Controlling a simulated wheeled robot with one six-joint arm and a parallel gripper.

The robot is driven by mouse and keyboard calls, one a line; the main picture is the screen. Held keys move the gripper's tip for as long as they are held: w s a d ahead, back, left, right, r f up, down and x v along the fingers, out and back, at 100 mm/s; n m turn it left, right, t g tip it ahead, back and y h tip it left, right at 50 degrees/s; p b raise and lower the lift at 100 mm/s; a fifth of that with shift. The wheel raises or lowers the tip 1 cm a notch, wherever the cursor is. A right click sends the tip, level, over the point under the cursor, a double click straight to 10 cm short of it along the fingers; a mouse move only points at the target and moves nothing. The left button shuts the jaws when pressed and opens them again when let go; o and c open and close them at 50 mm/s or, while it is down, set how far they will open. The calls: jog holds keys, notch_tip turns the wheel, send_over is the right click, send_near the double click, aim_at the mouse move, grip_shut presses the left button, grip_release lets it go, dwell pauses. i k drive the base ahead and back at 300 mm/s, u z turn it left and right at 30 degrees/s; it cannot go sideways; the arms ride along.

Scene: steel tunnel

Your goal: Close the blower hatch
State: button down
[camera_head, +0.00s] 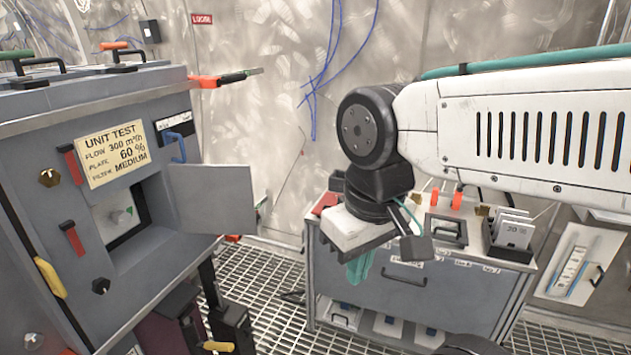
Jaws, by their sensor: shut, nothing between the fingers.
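The blower hatch (214,198) is a flat grey door on the front of the grey blower unit (60,110) at the left. It stands open, swung out to the right of a recessed opening. My gripper (360,268) hangs at the end of the arm near the picture's centre, pointing down. It is shut and empty, to the right of the hatch and apart from it. The arm's end partly hides its fingers.
A grey cabinet (425,290) with a card holder (510,236) on top stands behind my gripper. A yellow sign (112,152) and red, yellow and blue handles sit on the unit. Open metal grating (262,310) lies between unit and cabinet.

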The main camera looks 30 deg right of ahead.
aim_at(210, 199)
jog(key=z, duration=0.75)
jog(key=k, duration=1)
jog(key=z, duration=0.9)
jog(key=i, duration=1.6)
jog(key=u, duration=1.4)
jog(key=i, duration=0.65)
jog(key=u, duration=0.75)
